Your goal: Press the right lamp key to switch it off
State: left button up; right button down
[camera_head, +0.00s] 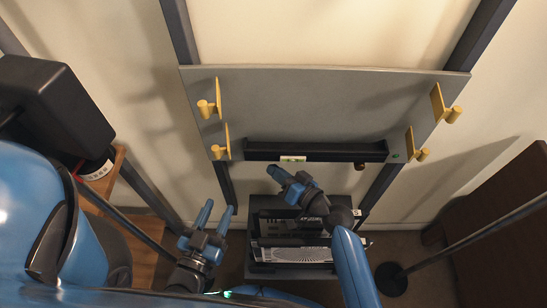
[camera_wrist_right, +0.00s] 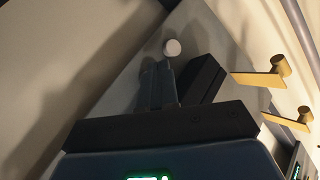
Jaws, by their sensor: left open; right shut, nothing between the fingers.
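My right gripper (camera_head: 273,173) is shut and empty, just below the dark bar on the grey panel. In the right wrist view its closed fingers (camera_wrist_right: 165,82) point at a small pale round knob (camera_wrist_right: 173,48) just past their tips. I cannot tell whether they touch, or whether this knob is a lamp key. In the head view a white and green label (camera_head: 292,158) sits on the bar's lower edge, and a small green spot (camera_head: 396,155) lies by its right end. No key is clearly recognisable. My left gripper (camera_head: 216,211) is open and empty, lower left.
The grey panel (camera_head: 310,95) carries yellow hooks on its left (camera_head: 205,108) and right (camera_head: 453,115). The dark bar (camera_head: 350,150) juts from its lower edge. Below stands a dark rack (camera_head: 275,268). A black box (camera_head: 60,105) is at left, a brown chair or cabinet (camera_head: 510,215) at right.

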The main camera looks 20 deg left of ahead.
jog(key=shift+w+a+b, duration=0.2)
jog(key=shift+w+b, duration=0.3)
jog(key=shift+w, duration=0.3)
dwell(0.9)
jog(key=shift+s, duration=0.1)
jog(key=shift+s+d, duration=0.2)
jog(key=shift+s, duration=0.5)
dwell(0.3)
jog(key=s, duration=0.2)
jog(key=s+d, duration=0.1)
jog(key=s, duration=0.1)
jog(key=shift+s+d, duration=0.2)
jog(key=shift+s, duration=0.2)
jog(key=shift+d, duration=0.1)
